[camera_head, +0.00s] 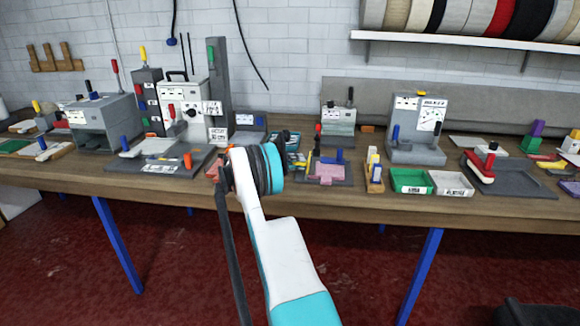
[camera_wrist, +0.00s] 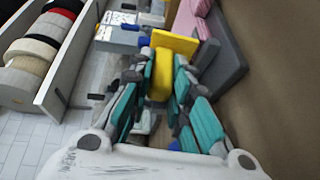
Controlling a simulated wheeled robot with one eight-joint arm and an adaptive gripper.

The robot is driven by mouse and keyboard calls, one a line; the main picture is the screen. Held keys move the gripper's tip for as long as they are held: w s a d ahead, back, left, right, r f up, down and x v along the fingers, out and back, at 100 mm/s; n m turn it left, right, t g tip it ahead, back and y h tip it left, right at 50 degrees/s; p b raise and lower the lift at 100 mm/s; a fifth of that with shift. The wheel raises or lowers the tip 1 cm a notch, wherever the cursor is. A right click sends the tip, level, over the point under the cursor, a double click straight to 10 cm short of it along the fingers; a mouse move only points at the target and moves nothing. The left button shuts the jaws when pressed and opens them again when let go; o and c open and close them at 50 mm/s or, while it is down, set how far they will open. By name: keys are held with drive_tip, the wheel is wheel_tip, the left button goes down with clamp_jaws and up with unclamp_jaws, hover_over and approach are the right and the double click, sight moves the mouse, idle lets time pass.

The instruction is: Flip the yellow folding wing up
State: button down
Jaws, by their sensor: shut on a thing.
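In the wrist view the yellow folding wing (camera_wrist: 175,45) is a flat yellow plate with a narrower part that reaches down between the fingers. My gripper (camera_wrist: 162,85) has teal pads on both sides of this narrower part and is shut on it. A pink piece (camera_wrist: 200,18) on a dark grey base (camera_wrist: 228,55) lies beside the wing. In the head view my gripper (camera_head: 290,150) is at the bench, left of the pink piece (camera_head: 328,175), and my arm partly hides it. The wing is hard to make out there.
The wooden bench (camera_head: 210,190) is crowded. A green tray (camera_head: 410,181) and a white tray (camera_head: 451,184) stand to the right, with a grey gauge device (camera_head: 418,130) behind them. An orange-knobbed grey plate (camera_head: 150,165) lies left of my arm.

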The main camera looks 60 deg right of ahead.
drive_tip(key=shift+w+a+f+g+h+b, duration=0.1)
drive_tip(key=shift+w+f+g+h+b, duration=0.15)
drive_tip(key=shift+g+h+b, duration=0.2)
idle(0.4)
drive_tip(key=c, duration=1.5)
unclamp_jaws()
drive_tip(key=shift+f, duration=0.1)
drive_tip(key=v, duration=1.2)
